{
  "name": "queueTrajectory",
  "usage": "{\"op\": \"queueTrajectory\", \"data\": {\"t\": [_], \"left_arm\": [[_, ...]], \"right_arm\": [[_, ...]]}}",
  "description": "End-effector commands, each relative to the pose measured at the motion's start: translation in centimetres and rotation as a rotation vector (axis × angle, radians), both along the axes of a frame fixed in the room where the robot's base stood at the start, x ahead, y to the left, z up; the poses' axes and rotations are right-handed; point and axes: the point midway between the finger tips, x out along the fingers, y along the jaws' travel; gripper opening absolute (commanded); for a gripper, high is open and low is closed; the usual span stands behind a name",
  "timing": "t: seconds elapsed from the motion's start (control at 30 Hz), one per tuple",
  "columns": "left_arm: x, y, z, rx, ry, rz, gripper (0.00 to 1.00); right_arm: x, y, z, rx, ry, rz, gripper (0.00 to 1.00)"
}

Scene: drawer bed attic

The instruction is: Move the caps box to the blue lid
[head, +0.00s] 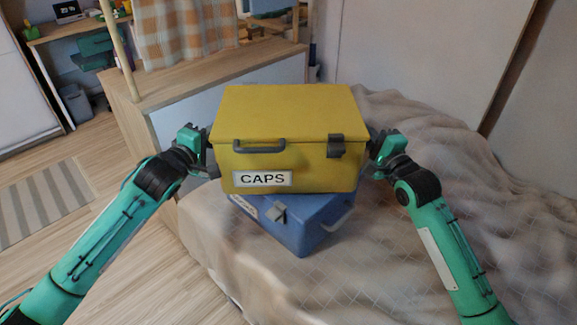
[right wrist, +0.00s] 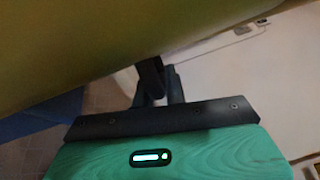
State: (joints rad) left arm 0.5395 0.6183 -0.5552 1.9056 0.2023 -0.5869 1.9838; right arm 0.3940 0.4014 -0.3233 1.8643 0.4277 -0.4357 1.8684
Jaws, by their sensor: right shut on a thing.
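The yellow caps box (head: 290,115), labelled CAPS, is upright with its lid closed. It is directly above or on the blue box (head: 312,225) and hides most of the blue lid; I cannot tell whether they touch. My right gripper (head: 377,150) is at the caps box's right side, shut on it; its fingers also show in the right wrist view (right wrist: 156,84) against the yellow side (right wrist: 80,45). My left gripper (head: 207,152) is at the box's left side, its fingertips partly hidden, so its jaws cannot be judged.
The blue box stands on a bed with a rumpled beige cover (head: 430,150). A wooden cabinet (head: 180,80) is behind on the left, with a checked cloth (head: 175,30) above it. Wood floor and a striped rug (head: 45,205) lie to the left.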

Motion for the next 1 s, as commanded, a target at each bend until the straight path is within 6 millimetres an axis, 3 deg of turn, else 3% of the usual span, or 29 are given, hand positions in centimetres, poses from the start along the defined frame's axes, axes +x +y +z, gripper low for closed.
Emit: {"op": "queueTrajectory", "data": {"t": [0.07,0.1,0.2,0.4,0.6,1.0], "left_arm": [[0.07,0.17,-0.35,0.001,-0.003,0.003,0.0],[0.07,0.18,-0.54,0.001,0.0,0.004,0.14],[0.06,0.15,-0.37,0.001,0.0,0.003,0.34],[0.03,0.06,-0.37,0.0,0.001,0.001,0.34],[0.01,0.03,-0.36,0.0,0.0,0.001,0.71],[-0.57,0.26,-0.43,0.0,0.002,0.0,0.71]], "right_arm": [[0.05,-0.17,-0.34,0.0,-0.004,-0.003,0.0],[0.05,-0.16,-0.52,-0.001,-0.001,-0.003,0.14],[0.05,-0.14,-0.35,-0.001,0.0,-0.002,0.34],[0.02,-0.06,-0.36,0.0,0.0,-0.001,0.34],[0.01,-0.02,-0.36,0.0,0.0,0.0,0.34],[0.0,0.0,-0.37,0.0,0.0,0.0,0.34]]}}
